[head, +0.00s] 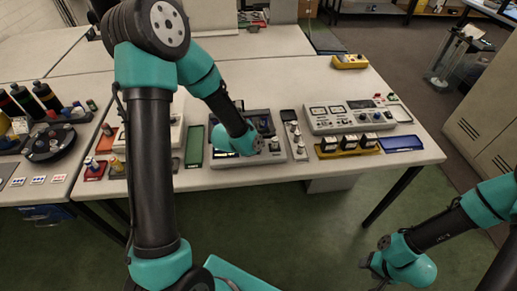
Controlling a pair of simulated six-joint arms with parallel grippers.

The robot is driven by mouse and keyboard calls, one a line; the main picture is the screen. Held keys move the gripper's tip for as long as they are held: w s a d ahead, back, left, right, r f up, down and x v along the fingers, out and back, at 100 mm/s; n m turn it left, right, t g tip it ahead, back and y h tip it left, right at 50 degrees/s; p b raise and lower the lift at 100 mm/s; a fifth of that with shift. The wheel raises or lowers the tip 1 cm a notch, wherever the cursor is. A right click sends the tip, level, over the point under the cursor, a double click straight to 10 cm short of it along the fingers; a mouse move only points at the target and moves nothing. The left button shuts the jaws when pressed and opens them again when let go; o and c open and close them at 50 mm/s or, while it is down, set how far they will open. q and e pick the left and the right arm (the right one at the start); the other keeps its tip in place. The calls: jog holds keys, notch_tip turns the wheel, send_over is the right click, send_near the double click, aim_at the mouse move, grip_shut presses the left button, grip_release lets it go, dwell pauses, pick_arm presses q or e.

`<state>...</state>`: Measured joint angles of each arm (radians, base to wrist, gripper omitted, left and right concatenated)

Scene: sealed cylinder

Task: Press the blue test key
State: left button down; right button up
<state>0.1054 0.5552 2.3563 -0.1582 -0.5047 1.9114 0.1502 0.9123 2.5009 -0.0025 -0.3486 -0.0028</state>
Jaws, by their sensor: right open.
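A grey console with a dark panel (274,158) stands on the bench near the middle. My left arm reaches over it, and its teal wrist covers much of the panel. The left gripper's fingers are hidden behind that wrist, so I cannot see whether they touch anything. I cannot pick out the blue test key for certain; small bluish parts show on the panel just right of the wrist. My right gripper (374,268) is open and empty, low in front of the bench at the lower right, well apart from the console.
Right of the console are a strip of round knobs (296,141), a pale meter unit (349,117), black-and-yellow blocks (347,143) and a blue tray (402,143). A green tray (194,147) lies to its left.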

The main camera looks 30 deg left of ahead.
pick_arm(q)
jog(key=shift+f, duration=0.35)
dwell(0.7)
jog(key=shift+r, duration=0.15)
dwell(0.3)
jog(key=shift+r, duration=0.65)
jog(key=shift+r, duration=2.5)
